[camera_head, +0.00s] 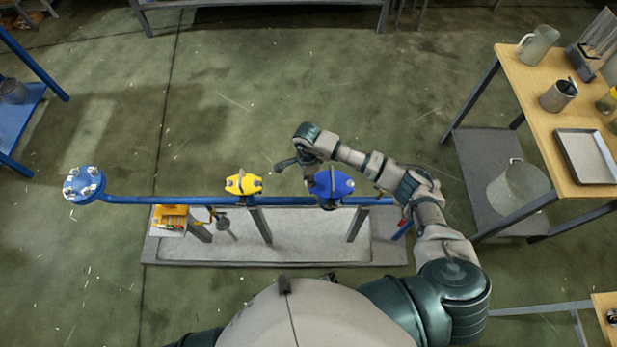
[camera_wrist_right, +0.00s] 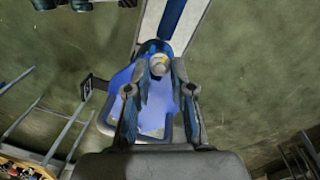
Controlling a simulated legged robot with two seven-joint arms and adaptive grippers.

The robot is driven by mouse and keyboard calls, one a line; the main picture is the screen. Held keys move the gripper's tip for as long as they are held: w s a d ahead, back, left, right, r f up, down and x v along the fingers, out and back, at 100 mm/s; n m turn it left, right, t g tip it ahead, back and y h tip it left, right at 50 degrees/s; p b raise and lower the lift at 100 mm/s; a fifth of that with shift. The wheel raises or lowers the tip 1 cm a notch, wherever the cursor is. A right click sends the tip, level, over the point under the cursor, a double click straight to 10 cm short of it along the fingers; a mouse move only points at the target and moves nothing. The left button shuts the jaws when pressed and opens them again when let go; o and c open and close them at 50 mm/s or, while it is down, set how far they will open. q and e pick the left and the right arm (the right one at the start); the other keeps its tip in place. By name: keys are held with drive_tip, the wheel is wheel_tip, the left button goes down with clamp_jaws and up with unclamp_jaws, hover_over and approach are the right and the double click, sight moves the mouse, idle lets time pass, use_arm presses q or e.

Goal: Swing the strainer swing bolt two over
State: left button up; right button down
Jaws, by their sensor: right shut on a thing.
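The blue strainer cover (camera_head: 334,184) sits on the blue pipe at the right, and its blue body fills the middle of the wrist view (camera_wrist_right: 150,112). My right gripper (camera_head: 310,176) reaches down at the left side of the blue cover. In the wrist view my right gripper (camera_wrist_right: 161,72) has its two fingers closed around a small round pale metal end (camera_wrist_right: 158,64), which looks like a swing bolt's nut. Most of the bolt is hidden, so its tilt cannot be told. My left gripper is not in view.
A yellow strainer cover (camera_head: 243,184) sits further left on the blue pipe (camera_head: 170,200). A bolted blue flange (camera_head: 84,185) ends the pipe. A grey tray (camera_head: 300,255) lies beneath. A wooden table (camera_head: 535,110) with vessels stands right; the floor beyond the pipe is clear.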

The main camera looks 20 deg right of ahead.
drive_tip(key=shift+a+r, duration=0.1)
drive_tip(key=shift+r, duration=0.05)
drive_tip(key=c, duration=1.3)
unclamp_jaws()
drive_tip(key=shift+o, duration=0.3)
drive_tip(key=shift+s, duration=0.1)
wheel_tip(320, 180, up, 12)
drive_tip(key=w, duration=0.1)
drive_tip(key=shift+w, duration=0.15)
